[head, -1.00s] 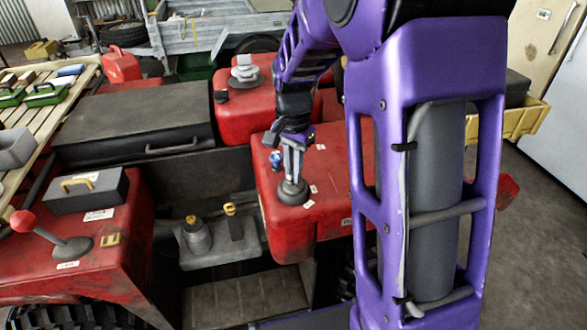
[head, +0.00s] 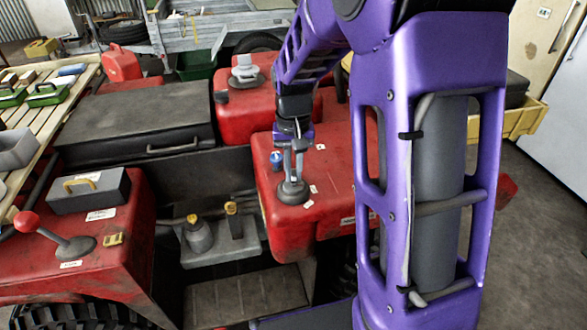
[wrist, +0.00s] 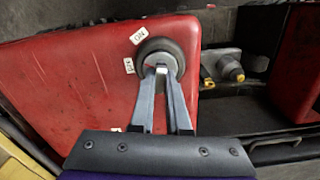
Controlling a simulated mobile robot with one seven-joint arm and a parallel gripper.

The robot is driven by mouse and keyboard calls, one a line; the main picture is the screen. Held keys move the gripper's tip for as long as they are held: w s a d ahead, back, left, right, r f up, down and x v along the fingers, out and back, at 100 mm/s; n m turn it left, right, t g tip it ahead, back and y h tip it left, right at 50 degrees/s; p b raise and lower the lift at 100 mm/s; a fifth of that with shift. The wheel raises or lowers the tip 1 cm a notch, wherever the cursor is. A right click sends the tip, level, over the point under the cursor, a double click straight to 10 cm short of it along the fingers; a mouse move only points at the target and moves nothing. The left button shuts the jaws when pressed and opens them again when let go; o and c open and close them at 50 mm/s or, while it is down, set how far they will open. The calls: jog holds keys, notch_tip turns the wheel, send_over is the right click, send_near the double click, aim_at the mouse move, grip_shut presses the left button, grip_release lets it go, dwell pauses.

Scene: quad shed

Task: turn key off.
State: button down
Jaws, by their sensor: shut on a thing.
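The key switch has a round dark grey base (head: 292,192) on the red bodywork (head: 330,170) at the middle of the head view. In the wrist view its base (wrist: 158,47) sits near the top middle. My gripper (head: 291,180) points down onto it, and its fingertips (wrist: 161,70) are shut on the key at its centre. The key itself is mostly hidden between the fingers, so its angle is hard to tell. A white ON label (wrist: 138,35) and a second white label (wrist: 129,66), probably OFF, lie beside the base.
A blue knob (head: 276,160) stands close left of my gripper. A red-knobbed lever (head: 50,235) and a grey case (head: 88,191) are on the left. Yellow-topped controls (head: 200,233) sit in the middle recess. A dark box (head: 135,130) lies behind.

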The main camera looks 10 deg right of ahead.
jog(key=n+p, duration=0.1)
jog(key=n, duration=0.3)
jog(key=shift+n, duration=0.4)
jog(key=c, duration=0.9)
grip_release()
notch_tip(320, 180, up, 8)
jog(key=p, duration=0.6)
